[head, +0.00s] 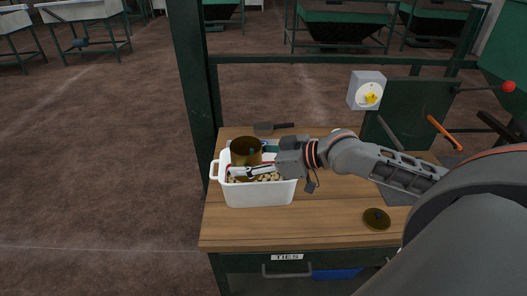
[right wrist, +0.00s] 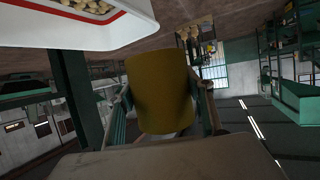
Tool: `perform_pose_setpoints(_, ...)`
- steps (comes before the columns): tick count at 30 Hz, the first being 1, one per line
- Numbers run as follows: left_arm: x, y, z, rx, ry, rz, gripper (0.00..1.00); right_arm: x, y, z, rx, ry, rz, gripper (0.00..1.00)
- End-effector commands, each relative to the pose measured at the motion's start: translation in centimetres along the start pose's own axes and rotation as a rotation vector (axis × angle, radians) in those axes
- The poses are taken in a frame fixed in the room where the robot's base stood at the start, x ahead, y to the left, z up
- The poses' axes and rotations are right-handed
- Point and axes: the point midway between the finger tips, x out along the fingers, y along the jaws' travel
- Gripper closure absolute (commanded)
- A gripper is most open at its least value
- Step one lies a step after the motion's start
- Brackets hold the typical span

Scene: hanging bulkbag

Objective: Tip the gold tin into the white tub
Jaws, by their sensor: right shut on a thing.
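The gold tin (head: 245,151) is at the back left of the white tub (head: 258,194) in the head view, looking roughly upright, with a dark top. Its contents cannot be made out. The tub stands on the wooden bench, has a red line near its rim and holds pale brown pieces. My right gripper (head: 238,171) is over the tub, shut on the tin. In the right wrist view the tin (right wrist: 160,92) sits between the two fingers, and the tub (right wrist: 128,28) shows at upper left. My left gripper is not in view.
The wooden bench (head: 315,225) has clear room at its front. A round dark-gold lid (head: 376,219) lies at its right. A flat scraper (head: 272,128) lies behind the tub. A green post (head: 193,80) rises at the back left, and a grey box with a yellow knob (head: 368,92) stands behind.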

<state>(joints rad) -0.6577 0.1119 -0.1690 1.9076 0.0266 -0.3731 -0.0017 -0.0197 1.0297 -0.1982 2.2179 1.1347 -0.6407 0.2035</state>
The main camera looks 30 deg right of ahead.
Motion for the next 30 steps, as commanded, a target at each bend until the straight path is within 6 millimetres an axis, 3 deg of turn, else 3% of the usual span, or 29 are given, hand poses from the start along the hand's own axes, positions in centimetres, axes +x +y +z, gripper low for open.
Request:
perform_pose_setpoints(8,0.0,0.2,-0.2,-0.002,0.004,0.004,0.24,-0.1,-0.1,-0.1,0.0,0.002,0.0,0.85)
perform_pose_setpoints(30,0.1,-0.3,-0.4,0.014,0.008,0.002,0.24,-4.8,-4.5,-1.3,0.001,0.001,-0.001,0.85)
